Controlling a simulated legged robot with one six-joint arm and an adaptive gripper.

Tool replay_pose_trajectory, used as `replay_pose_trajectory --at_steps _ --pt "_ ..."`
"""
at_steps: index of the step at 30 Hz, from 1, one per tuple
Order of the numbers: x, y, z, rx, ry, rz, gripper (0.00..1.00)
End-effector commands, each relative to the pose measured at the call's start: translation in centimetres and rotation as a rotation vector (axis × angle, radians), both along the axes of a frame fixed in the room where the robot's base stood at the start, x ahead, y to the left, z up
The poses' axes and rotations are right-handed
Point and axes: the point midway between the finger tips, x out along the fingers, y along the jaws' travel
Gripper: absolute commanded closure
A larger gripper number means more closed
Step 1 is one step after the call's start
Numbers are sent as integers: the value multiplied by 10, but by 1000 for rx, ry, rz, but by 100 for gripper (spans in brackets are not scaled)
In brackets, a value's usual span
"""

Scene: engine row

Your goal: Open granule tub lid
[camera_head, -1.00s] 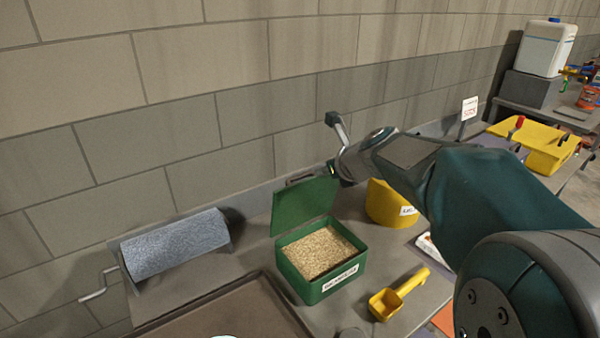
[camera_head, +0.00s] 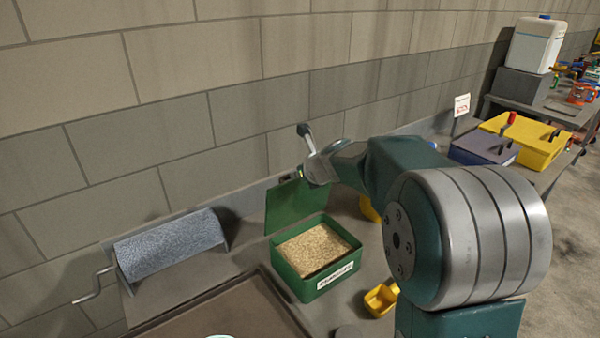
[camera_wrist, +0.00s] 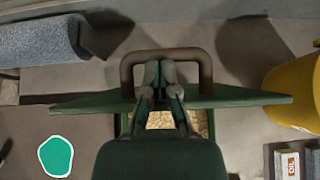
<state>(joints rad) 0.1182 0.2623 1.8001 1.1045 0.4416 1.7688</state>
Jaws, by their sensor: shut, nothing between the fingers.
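The green granule tub (camera_head: 318,284) stands on the bench, filled with tan granules (camera_head: 315,250). Its green lid (camera_head: 283,208) stands up steeply at the tub's back edge, so the tub is open. In the wrist view I look at the lid (camera_wrist: 240,97) nearly edge-on, with its dark arched handle (camera_wrist: 165,54) on the far side. My gripper (camera_wrist: 160,72) is shut with nothing between its fingers. Its fingertips overlap the space inside the handle arch; I cannot tell whether they touch. In the head view my wrist is at the lid's upper right corner and the fingertips are hidden.
A blue-grey roll (camera_head: 160,248) with a crank is at the left. A brown tray (camera_head: 225,315) lies in front of it. A yellow scoop (camera_head: 380,300) lies right of the tub. A yellow container (camera_wrist: 295,90) stands close by. The wall is right behind the lid.

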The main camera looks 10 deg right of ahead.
Motion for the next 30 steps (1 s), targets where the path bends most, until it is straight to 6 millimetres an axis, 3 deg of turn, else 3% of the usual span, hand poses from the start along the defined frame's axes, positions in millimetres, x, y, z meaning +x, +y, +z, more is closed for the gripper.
replay_pose_trajectory --at_steps 7,13,30 --pt "3 1 1 -1 -2 1 100" --pt "31 13 0 -1 -3 3 100" --pt "29 12 2 0 -3 0 100"
